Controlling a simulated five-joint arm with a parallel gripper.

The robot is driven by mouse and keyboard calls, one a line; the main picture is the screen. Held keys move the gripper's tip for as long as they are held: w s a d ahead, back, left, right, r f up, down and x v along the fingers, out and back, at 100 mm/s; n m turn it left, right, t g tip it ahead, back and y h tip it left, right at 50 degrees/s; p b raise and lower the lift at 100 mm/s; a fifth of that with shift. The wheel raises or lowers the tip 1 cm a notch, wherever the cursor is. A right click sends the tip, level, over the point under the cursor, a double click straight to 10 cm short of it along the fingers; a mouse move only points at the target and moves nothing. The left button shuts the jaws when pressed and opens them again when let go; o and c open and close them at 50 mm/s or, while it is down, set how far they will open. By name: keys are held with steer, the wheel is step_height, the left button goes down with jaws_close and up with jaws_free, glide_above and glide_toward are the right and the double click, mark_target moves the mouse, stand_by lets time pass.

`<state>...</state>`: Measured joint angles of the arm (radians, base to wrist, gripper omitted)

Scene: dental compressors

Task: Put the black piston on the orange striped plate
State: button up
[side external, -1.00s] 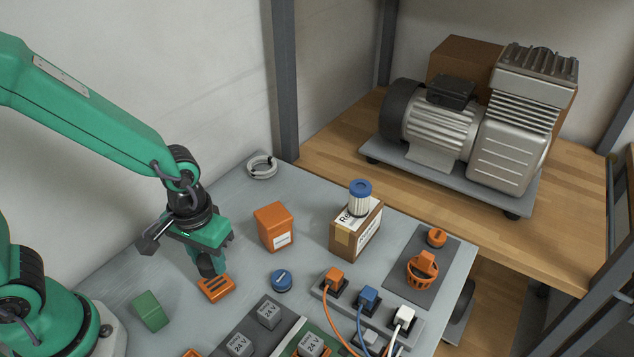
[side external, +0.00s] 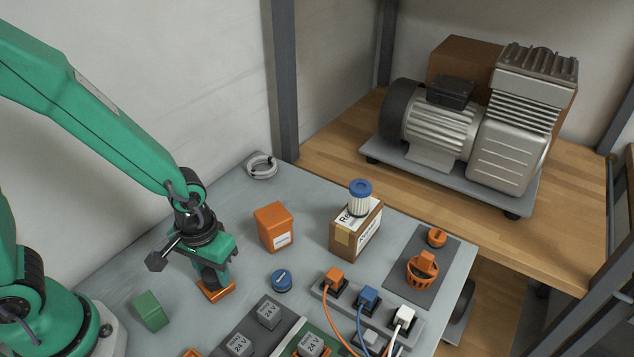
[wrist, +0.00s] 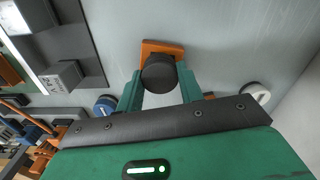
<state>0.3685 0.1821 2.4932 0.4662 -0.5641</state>
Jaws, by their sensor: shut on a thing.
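The black piston (wrist: 160,74) is between the two green fingers of my gripper (wrist: 160,88) in the wrist view. My gripper (side external: 213,278) is shut on it, pointing down. The orange striped plate (side external: 217,293) lies on the grey bench directly under the piston. In the wrist view the plate (wrist: 162,46) shows around the piston's far side, and the piston hides most of it and its stripes. In the side view the piston (side external: 207,276) is partly hidden by a finger. Its lower end is at the plate, but I cannot tell if it touches.
A green block (side external: 151,312) lies left of the plate and a blue cap (side external: 282,281) right of it. An orange box (side external: 274,227) stands behind. Grey 24 V blocks (side external: 269,313) are at the front. A white ring (side external: 262,167) lies at the back corner.

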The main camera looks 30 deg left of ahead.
mark_target(212, 272)
steer(key=shift+f, duration=0.15)
steer(key=o, duration=1)
steer(key=shift+r, duration=0.2)
step_height(212, 272, up, 12)
stand_by(0.4)
steer(key=shift+r, duration=0.1)
stand_by(0.4)
